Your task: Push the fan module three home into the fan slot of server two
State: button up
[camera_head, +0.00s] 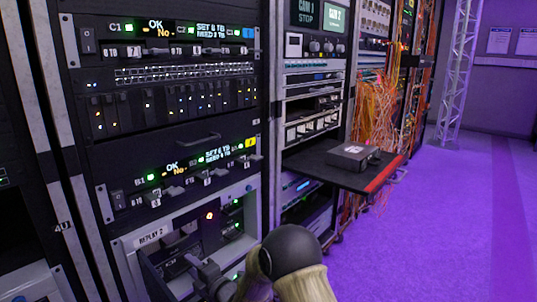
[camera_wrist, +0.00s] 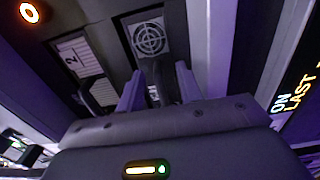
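In the head view, the server labelled "REPLAY 2" (camera_head: 150,236) sits low in the rack, its front open onto a dark interior with a red light. My gripper (camera_head: 196,266) is at this opening, partly hidden by my own arm. I cannot tell whether the plate belongs to the fan module or the slot. No module number is readable.
A pulled-out shelf (camera_head: 330,168) with a dark box (camera_head: 352,157) juts out to the right. Orange cables (camera_head: 378,115) hang behind it. The purple floor (camera_head: 440,230) at right is clear.

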jog(key=p+v, duration=0.4)
jog(key=v, duration=1.2)
jog(key=shift+s+d, duration=0.25)
jog(key=shift+r, duration=0.1)
